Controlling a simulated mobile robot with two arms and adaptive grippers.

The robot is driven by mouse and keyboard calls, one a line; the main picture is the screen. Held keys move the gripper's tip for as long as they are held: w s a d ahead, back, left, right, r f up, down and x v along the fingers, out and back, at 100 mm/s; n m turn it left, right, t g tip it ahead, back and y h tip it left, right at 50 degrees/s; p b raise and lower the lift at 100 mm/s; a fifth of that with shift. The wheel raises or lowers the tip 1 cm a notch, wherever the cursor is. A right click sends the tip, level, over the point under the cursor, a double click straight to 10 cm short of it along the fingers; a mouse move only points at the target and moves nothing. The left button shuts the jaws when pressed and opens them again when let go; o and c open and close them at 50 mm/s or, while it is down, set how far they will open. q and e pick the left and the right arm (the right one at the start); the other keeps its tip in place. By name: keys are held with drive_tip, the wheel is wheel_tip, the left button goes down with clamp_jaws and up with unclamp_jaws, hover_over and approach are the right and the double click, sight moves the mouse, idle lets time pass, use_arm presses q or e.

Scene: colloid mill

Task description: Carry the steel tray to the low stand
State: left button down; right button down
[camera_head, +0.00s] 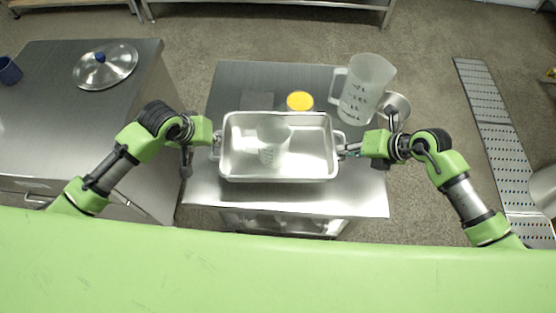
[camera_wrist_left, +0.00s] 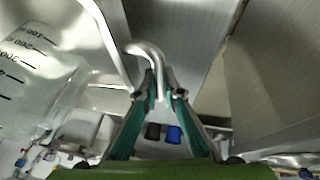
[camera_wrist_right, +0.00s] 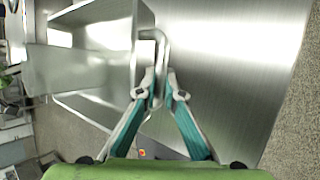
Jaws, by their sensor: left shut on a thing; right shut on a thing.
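The steel tray (camera_head: 312,164) is a shallow rectangular pan with a loop handle at each short end. A translucent beaker (camera_head: 273,140) with dark markings stands inside it, left of its middle; it also shows in the left wrist view (camera_wrist_left: 35,75). My left gripper (camera_head: 215,146) is shut on the left handle (camera_wrist_left: 148,55). My right gripper (camera_head: 346,150) is shut on the right handle (camera_wrist_right: 163,45). The tray looks level above a small steel table (camera_head: 355,200). I cannot tell whether it touches the top, or whether this table is the low stand.
A yellow-topped container (camera_head: 300,101), a dark flat square (camera_head: 257,100), a large measuring jug (camera_head: 368,85) and a metal cup (camera_head: 396,105) sit behind the tray. A steel counter (camera_head: 60,130) at left bears a lid (camera_head: 105,68) and a blue cup (camera_head: 9,71). A floor grating (camera_head: 485,105) lies right.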

use_arm(q)
drive_tip(key=shift+f, duration=0.1)
use_arm(e)
drive_tip(key=shift+f, duration=0.1)
